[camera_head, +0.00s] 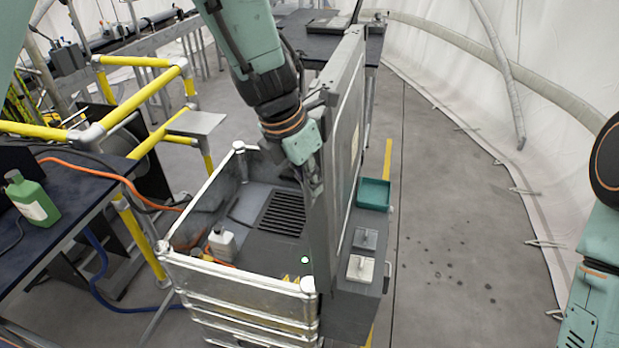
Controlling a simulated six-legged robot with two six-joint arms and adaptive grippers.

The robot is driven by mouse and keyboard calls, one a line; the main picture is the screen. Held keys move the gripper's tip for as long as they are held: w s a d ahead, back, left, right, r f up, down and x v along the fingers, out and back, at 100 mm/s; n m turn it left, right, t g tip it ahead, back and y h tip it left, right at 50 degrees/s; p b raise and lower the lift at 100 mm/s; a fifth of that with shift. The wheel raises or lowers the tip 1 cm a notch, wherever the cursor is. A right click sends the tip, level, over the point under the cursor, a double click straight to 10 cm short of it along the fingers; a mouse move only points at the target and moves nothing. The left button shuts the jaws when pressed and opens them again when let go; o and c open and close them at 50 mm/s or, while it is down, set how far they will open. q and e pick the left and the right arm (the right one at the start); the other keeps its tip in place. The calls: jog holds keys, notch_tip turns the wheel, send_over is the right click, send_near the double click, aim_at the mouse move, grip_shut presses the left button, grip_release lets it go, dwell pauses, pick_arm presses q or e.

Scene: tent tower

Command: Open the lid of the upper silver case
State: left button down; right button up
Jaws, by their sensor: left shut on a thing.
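The upper silver case (235,278) stands in the middle of the view, with metal-edged walls and white corner caps. Its lid (347,130) stands roughly upright along the case's right side, seen nearly edge-on. The inside shows a dark grille (283,213), a white bottle (222,243) and a small green light. My left gripper (314,185) reaches down from the top and is shut at the lid's left face and edge. Its fingertips are partly hidden against the dark lid. My right arm shows at the right edge; its gripper is out of view.
Yellow railings (145,98) and a table with a green bottle (32,200) stand at the left. The floor at right is clear up to the tent wall.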

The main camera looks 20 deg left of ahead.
pick_arm(q)
jog(key=shift+s+d+f, duration=0.15)
jog(key=shift+s, duration=0.1)
jog(key=c, duration=1.8)
grip_release()
jog(key=o, duration=0.4)
jog(key=shift+s+a+r, duration=0.2)
jog(key=shift+a, duration=0.1)
jog(key=shift+w+d, duration=0.15)
jog(key=shift+w, duration=0.1)
jog(key=shift+w+r, duration=0.1)
jog(key=shift+r, duration=0.05)
jog(key=v, duration=1.1)
jog(key=shift+s+r, duration=0.2)
jog(key=shift+r, duration=0.1)
